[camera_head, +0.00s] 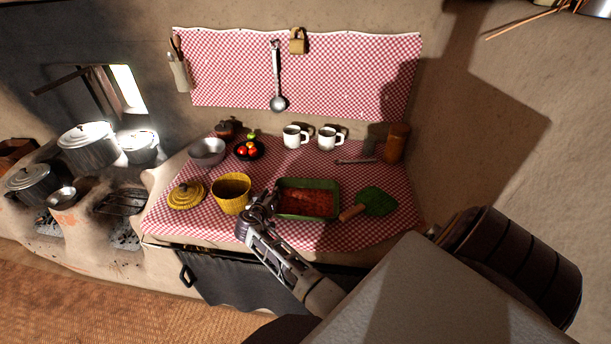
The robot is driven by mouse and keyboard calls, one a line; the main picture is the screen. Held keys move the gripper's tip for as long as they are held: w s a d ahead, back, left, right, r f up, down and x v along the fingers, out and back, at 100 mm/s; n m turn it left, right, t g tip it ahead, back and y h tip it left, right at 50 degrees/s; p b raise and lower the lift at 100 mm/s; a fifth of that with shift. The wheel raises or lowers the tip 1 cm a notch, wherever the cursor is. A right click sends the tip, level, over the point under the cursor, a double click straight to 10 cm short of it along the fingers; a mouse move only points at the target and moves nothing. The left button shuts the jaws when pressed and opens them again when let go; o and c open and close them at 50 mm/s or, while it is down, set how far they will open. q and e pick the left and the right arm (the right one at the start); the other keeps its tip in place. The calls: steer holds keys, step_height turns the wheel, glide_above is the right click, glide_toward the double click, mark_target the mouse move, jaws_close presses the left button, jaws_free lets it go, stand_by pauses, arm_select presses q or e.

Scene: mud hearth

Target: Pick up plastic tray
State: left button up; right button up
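My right arm comes up from the lower right, in front of the tray's lower left corner. My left gripper is not in view.
Two white mugs (329,138) stand behind. A brown canister (396,145) is at the back right.

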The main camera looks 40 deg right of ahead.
steer(key=shift+w+d, duration=0.15)
stand_by(0.3)
jaws_close()
